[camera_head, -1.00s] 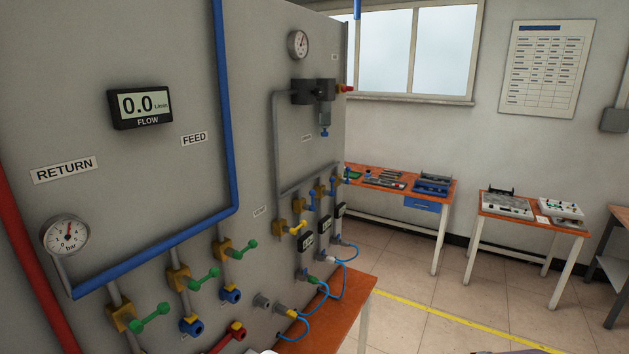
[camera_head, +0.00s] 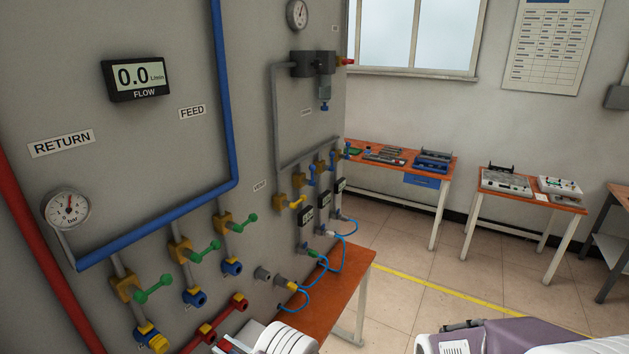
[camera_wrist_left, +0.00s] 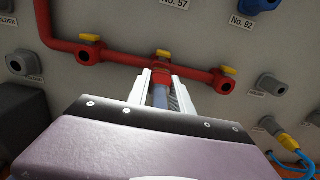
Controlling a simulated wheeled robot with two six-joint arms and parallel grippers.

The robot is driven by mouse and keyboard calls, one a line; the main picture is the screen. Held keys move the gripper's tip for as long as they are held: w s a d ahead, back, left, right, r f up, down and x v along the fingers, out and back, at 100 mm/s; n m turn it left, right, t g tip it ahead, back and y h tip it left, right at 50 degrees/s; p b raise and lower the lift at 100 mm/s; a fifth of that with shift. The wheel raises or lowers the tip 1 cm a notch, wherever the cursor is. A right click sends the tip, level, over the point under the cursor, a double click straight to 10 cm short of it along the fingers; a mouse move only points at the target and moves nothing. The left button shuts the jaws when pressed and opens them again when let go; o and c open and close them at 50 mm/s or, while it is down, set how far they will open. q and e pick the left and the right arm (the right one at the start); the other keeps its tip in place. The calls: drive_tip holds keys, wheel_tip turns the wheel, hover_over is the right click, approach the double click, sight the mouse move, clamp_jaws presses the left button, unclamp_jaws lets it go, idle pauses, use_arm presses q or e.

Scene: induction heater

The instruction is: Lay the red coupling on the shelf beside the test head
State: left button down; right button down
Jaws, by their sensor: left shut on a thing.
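In the left wrist view the two pale fingers of my left gripper (camera_wrist_left: 159,92) are shut on a red coupling (camera_wrist_left: 160,76) with a blue-grey lower part. The coupling is at the middle outlet of the red pipe (camera_wrist_left: 122,56); I cannot tell whether it is still joined to it.
The grey panel (camera_head: 100,210) carries green-handled valves (camera_head: 155,290) and blue ports (camera_head: 195,298) just above my left gripper. Grey holders (camera_wrist_left: 270,87) and a blue hose (camera_wrist_left: 288,142) are to its right. An orange bench (camera_head: 345,275) stands beside the panel.

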sight(232, 352)
use_arm(q)
drive_tip(key=shift+v, duration=2.2)
